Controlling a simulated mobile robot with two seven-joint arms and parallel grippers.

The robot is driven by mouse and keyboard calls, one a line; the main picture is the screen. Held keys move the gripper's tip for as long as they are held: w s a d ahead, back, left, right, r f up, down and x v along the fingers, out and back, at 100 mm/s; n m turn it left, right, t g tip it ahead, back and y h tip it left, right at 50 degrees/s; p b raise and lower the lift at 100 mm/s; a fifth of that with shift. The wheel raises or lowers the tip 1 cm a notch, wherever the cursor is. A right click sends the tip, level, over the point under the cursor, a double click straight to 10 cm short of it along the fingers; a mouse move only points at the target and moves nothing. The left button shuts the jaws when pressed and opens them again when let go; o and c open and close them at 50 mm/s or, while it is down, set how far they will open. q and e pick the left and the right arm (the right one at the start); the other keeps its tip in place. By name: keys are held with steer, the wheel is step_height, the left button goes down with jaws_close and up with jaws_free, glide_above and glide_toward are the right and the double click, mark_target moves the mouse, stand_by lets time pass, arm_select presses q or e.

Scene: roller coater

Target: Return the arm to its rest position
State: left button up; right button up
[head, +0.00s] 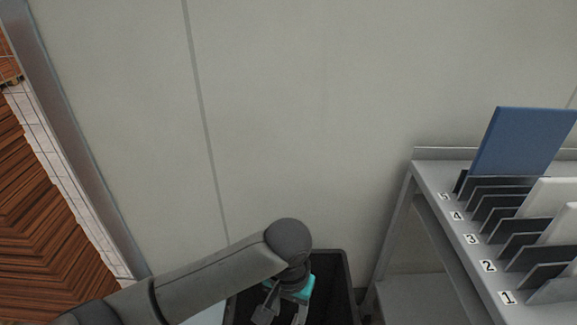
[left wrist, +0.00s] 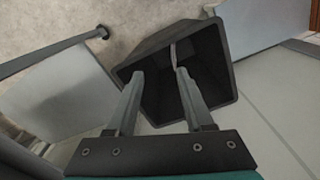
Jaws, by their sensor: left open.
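My left arm comes in from the lower left in the head view. My left gripper (head: 285,313) is low in the picture, over a dark bin, and its fingertips are partly cut off by the bottom edge. In the left wrist view my left gripper (left wrist: 160,74) has its two fingers apart, with nothing between them. The fingers point towards the mouth of the dark bin (left wrist: 227,72). A thin pale strip (left wrist: 173,56) shows inside the bin; I cannot tell what it is. My right gripper is in neither view.
A grey metal rack (head: 429,185) with slots numbered 1 to 5 stands at the right. It holds a blue panel (head: 522,142) and pale panels (head: 552,197). A plain wall (head: 300,110) is behind. The space above the bin and left of the rack looks clear.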

arm_select(q)
steer(key=s+d+h, duration=0.3)
steer(key=s, duration=0.2)
steer(key=s+a+n+t+y, duration=0.15)
steer(key=s+a, duration=0.25)
steer(key=a, duration=0.6)
steer(key=s+a+n+t+y, duration=0.15)
steer(key=s+a, duration=0.25)
steer(key=a, duration=0.5)
step_height(320, 180, down, 22)
steer(key=a+m, duration=0.1)
steer(key=a, duration=0.1)
steer(key=s+a+f, duration=0.2)
steer(key=s+f, duration=0.4)
steer(key=s+a+f+g, duration=0.1)
steer(key=s+a+f, duration=0.1)
steer(key=s+f, duration=0.5)
steer(key=shift+a+f+y, duration=0.15)
steer(key=shift+a+y, duration=0.1)
steer(key=shift+y, duration=0.05)
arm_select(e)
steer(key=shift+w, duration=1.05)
